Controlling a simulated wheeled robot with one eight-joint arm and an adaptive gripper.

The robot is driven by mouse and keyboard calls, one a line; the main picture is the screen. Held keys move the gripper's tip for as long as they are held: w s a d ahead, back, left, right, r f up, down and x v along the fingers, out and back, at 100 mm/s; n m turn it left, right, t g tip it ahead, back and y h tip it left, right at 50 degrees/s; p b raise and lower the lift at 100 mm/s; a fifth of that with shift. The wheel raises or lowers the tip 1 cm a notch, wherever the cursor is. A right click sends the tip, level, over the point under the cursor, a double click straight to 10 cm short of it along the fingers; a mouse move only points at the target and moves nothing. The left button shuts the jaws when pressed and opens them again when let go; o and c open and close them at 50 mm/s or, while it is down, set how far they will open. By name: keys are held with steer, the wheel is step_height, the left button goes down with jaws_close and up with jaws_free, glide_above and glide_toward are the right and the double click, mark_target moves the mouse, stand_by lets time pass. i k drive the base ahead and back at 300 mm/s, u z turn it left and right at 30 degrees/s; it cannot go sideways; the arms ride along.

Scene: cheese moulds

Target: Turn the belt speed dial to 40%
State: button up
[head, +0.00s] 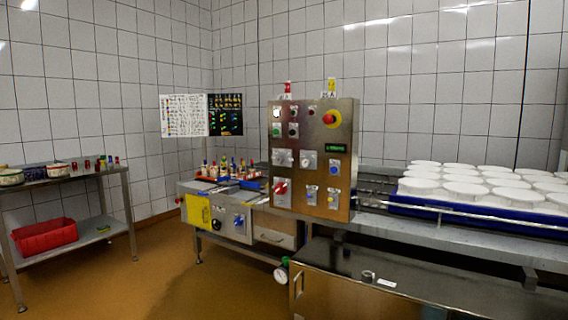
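A steel control panel (316,133) stands upright in the middle of the head view. It carries a red-and-yellow emergency button (331,118), a small green-lit display (336,148), a pale round dial (308,160), a grey knob (282,157), a red switch (280,187) and a blue button (334,168). A blue knob (239,221) sits on a lower grey box to the left of the panel. The labels are too small to read, so I cannot tell which is the belt speed dial or where it points. My gripper is not in view.
A blue tray (400,208) of white round moulds (466,188) lies on the conveyor at right. A steel cabinet (345,295) stands in front of the panel. A side table (85,175) with a red bin (45,235) is at left. The floor (160,280) between is clear.

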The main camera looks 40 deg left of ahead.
mark_target(279, 160)
steer(key=u, duration=0.05)
steer(key=k, duration=1.4)
steer(key=u, duration=1.45)
steer(key=i, duration=1.65)
steer(key=z, duration=0.05)
